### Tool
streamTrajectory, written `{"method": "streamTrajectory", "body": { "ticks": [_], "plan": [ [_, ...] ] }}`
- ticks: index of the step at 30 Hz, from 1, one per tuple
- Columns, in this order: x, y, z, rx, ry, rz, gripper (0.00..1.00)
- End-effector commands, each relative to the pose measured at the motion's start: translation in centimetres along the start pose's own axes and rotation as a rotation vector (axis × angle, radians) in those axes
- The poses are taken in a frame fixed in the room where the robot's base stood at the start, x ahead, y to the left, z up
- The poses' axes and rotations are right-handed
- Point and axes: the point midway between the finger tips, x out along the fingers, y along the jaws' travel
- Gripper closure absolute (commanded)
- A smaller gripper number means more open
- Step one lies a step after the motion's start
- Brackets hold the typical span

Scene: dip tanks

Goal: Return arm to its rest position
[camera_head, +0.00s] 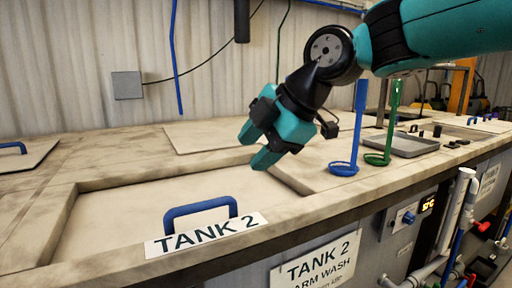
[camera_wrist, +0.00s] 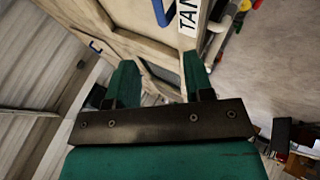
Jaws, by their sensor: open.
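My gripper (camera_head: 256,146) hangs from my raised teal arm above the right part of the Tank 2 lid in the head view. Its two teal fingers are apart with nothing between them. In the wrist view, my gripper (camera_wrist: 160,80) shows both fingers spread, with the tank top beyond. The pale Tank 2 lid (camera_head: 115,205) lies in its recess in the counter. Its blue handle (camera_head: 200,208) stands at the front edge, apart from the fingers. A "TANK 2" label (camera_head: 207,235) lies in front of the handle.
A blue dipper (camera_head: 344,168) and a green dipper (camera_head: 378,158) stand upright on the counter right of my gripper. A grey tray (camera_head: 400,145) with small dark items lies farther right. A grey wall box (camera_head: 127,85) and a corrugated wall are behind. Pipes (camera_head: 458,212) stand at the front right.

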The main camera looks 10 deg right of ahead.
Motion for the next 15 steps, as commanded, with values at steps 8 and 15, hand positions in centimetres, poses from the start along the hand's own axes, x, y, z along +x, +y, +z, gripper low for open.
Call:
{"method": "streamTrajectory", "body": {
  "ticks": [8, 15],
  "plan": [
    [0.0, -2.4, 0.1, 0.131, -0.007, -0.04, 0.53],
    [-0.3, -14.4, 0.6, 0.807, -0.116, -0.225, 0.53]
  ]
}}
